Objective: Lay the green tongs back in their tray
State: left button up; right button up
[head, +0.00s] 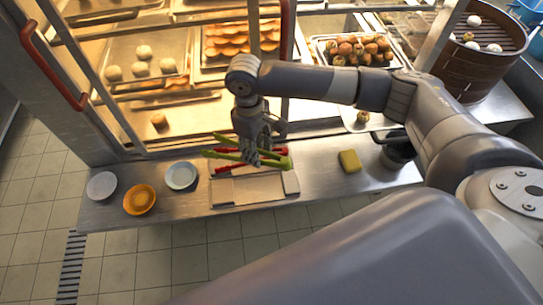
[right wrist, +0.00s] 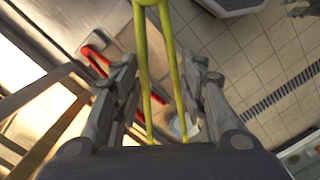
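The green tongs (head: 222,154) are in my right gripper (head: 262,151), above the counter, with their joined end to the right and open ends to the left in the head view. In the right wrist view the tongs (right wrist: 143,45) run between the two fingers of my right gripper (right wrist: 162,75). They look nearer to the camera than the things below. A beige tray (head: 232,198) lies under them on the counter. Red tongs (head: 222,169) lie at its back part, partly hidden by the green tongs and gripper. My left gripper is not in view.
A white bowl (head: 181,175), an orange bowl (head: 139,199) and a pale plate (head: 101,186) stand left of the tray. A yellow sponge (head: 349,161) and a dark pot (head: 397,153) are to the right. The glazed food case (head: 150,75) rises behind. The counter's front edge is close.

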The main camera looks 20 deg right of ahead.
jog(key=w+d+f+n+y+b, duration=0.1)
jog(key=f+n, duration=0.1)
jog(key=f, duration=0.5)
jog(key=d+f+n+t+y+b, duration=0.1)
jog(key=f+n+b, duration=0.1)
jog(key=f, duration=0.5)
jog(key=w+d+f+n+y+b, duration=0.1)
jog(key=d+f+n+b, duration=0.1)
jog(key=f, duration=0.5)
jog(key=shift+w+f+n, duration=0.1)
jog(key=shift+w+n, duration=0.2)
jog(key=shift+n, duration=0.5)
pick_arm(q)
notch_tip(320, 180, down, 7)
jog(key=b, duration=0.1)
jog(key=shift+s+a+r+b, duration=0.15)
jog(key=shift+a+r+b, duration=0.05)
jog(key=shift+b, duration=0.2)
pick_arm(e)
jog(key=shift+d+x, duration=0.25)
jog(key=shift+x, duration=0.75)
jog(key=shift+f, duration=0.1)
jog(key=o, duration=0.7)
jog(key=shift+c, duration=0.2)
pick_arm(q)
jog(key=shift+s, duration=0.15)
